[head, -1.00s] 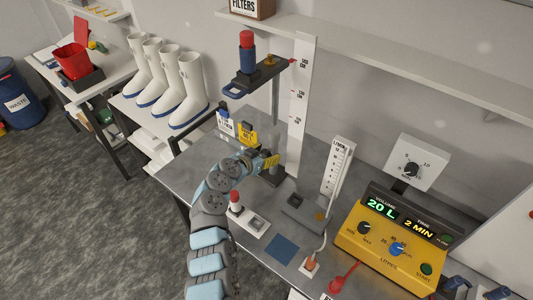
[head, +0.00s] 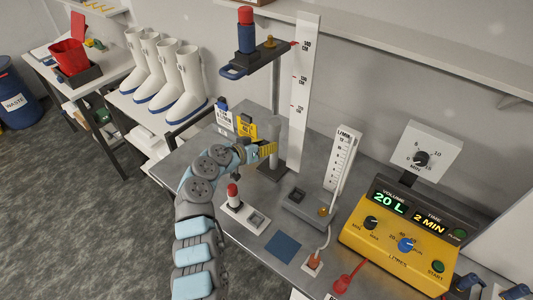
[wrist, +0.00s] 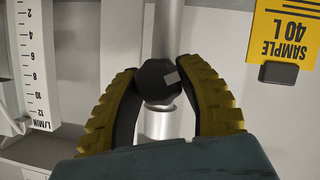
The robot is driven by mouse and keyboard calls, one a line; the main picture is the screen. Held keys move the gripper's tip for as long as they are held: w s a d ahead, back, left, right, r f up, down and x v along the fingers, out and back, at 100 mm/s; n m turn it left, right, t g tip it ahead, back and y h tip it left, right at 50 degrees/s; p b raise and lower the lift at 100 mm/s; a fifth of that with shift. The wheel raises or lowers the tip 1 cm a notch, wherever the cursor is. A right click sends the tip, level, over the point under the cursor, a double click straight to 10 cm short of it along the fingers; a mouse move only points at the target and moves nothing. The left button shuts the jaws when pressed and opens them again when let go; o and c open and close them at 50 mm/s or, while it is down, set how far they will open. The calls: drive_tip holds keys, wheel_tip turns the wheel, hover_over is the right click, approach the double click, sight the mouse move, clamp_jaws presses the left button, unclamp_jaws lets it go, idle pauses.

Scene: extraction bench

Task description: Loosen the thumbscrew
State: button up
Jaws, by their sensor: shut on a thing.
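The thumbscrew (wrist: 155,84) is a dark faceted knob with a pale mark on its face, in the middle of the wrist view. It sits in front of a grey metal post (wrist: 172,28), which is the upright of the stand (head: 276,95) in the head view. My gripper (head: 270,149) is at the lower part of this upright. In the wrist view its yellow ribbed fingers (wrist: 160,92) are closed around the knob, one on each side. In the head view the knob is hidden by the fingers.
A white ruler (head: 304,90) stands behind the post, and a platform with a red-and-blue bottle (head: 246,38) is above. A yellow sample card (head: 246,127) is left of my gripper. A flow meter (head: 343,158) and yellow pump (head: 400,240) stand to the right.

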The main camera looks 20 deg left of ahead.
drive_tip(key=n+h+b, duration=0.1)
drive_tip(key=b, duration=0.1)
drive_tip(key=n+b, duration=0.1)
drive_tip(key=b, duration=0.1)
drive_tip(key=shift+f+n+h+b, duration=0.3)
drive_tip(key=shift+f+h+b, duration=0.1)
drive_tip(key=n+h+b, duration=0.1)
drive_tip(key=n+b, duration=0.1)
drive_tip(key=b, duration=0.1)
drive_tip(key=shift+r, duration=0.1)
drive_tip(key=n+h+b, duration=0.2)
drive_tip(key=n+b, duration=0.1)
drive_tip(key=n, duration=0.1)
drive_tip(key=shift+r+t, duration=0.15)
drive_tip(key=shift+t, duration=0.25)
drive_tip(key=shift+n+b, duration=0.3)
drive_tip(key=o, duration=1.2)
drive_tip(key=shift+a, duration=0.1)
drive_tip(key=shift+r, duration=0.1)
